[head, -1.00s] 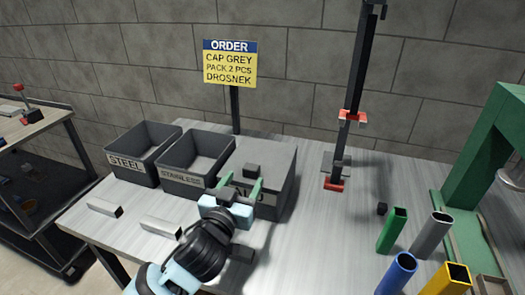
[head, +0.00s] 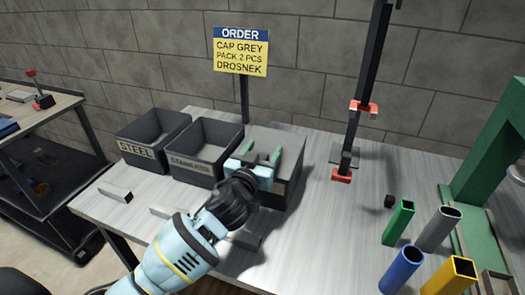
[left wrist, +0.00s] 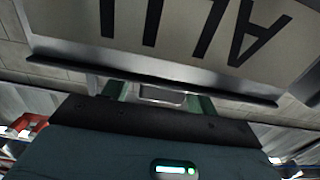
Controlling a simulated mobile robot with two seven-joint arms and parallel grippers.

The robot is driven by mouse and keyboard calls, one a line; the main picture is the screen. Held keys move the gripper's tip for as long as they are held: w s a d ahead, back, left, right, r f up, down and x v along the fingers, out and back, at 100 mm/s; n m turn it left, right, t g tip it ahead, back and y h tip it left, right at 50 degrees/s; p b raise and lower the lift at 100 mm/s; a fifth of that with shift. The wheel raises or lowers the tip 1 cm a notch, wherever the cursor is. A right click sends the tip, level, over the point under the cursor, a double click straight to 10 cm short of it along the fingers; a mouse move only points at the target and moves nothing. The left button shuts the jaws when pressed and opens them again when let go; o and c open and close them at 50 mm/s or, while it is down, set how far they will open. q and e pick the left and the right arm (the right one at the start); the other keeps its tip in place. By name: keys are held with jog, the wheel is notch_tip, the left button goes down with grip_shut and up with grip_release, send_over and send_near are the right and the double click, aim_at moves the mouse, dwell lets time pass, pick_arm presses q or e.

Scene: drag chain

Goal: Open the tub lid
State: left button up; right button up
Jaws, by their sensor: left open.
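The tub (head: 292,180) stands third in the row of bins, closed by a flat grey lid (head: 285,142). Its pale label (left wrist: 150,30) with dark letters reads upside down in the left wrist view. My left gripper (head: 261,155) is over the front part of the lid, with its green fingers apart. The fingers also show in the left wrist view (left wrist: 160,98), on both sides of a small grey piece. The lid's knob is not clear in the head view, as my gripper covers that area. I cannot tell whether the fingers touch the lid. My right gripper is not in view.
Open STEEL (head: 138,150) and STAINLESS (head: 191,168) bins stand left of the tub. A metal profile (head: 115,194) lies in front. A dark post (head: 368,70) with red parts stands right of the tub; coloured tubes (head: 398,222) stand further right.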

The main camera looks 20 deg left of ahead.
pick_arm(q)
jog(key=shift+w, duration=0.15)
grip_shut()
dwell(0.4)
jog(key=shift+r, duration=0.1)
